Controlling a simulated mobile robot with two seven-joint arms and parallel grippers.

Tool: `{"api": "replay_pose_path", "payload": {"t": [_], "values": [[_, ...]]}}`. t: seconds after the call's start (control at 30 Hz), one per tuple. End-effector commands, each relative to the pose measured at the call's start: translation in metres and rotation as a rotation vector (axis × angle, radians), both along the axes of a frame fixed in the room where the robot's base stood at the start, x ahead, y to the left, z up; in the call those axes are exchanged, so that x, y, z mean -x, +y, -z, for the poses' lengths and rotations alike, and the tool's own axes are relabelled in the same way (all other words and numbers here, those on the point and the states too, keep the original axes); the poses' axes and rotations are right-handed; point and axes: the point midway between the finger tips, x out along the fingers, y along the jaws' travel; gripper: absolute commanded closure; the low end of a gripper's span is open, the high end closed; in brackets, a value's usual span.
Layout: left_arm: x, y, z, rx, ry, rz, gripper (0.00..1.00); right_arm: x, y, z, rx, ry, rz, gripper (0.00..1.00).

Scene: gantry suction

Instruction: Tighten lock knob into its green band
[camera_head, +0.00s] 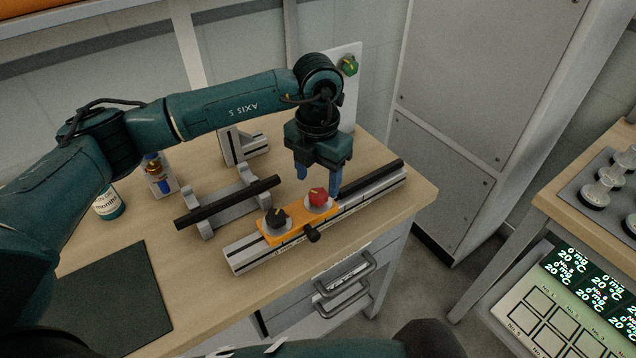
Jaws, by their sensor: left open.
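An orange carriage (295,231) sits on a grey slotted rail (249,262) on the bench. A red knob (318,196) with a pale pointer and a black knob (275,217) stand on its top. A smaller black knob (312,235) sticks out of its front side. I cannot tell which is the lock knob, and I make out no green band on them. My left gripper (319,184) points down with open blue fingers just above and behind the red knob. The fingers look empty. Whether they touch the red knob is unclear. My right gripper is out of view.
A black bar on grey supports (226,203) lies left of the rail. A white upright panel with a green knob (349,65) stands behind my left gripper. A dark mat (110,300) and a labelled jar (108,204) are at the left. Open floor separates the right-hand bench (560,215).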

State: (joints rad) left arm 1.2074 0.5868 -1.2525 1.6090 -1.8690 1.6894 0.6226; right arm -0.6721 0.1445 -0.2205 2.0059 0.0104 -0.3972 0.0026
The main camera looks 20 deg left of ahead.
Motion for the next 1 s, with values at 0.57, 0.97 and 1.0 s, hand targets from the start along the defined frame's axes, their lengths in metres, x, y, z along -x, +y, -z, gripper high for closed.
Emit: {"api": "replay_pose_path", "payload": {"t": [0.57,0.97,1.0], "values": [[0.000,-0.001,0.036,0.001,-0.001,0.001,0.43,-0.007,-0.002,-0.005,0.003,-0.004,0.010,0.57],[0.000,-0.001,0.035,0.001,-0.001,0.001,0.72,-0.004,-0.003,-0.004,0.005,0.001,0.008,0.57],[0.000,-0.001,0.035,0.001,-0.001,0.001,0.75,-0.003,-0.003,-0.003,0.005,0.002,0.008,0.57]]}}
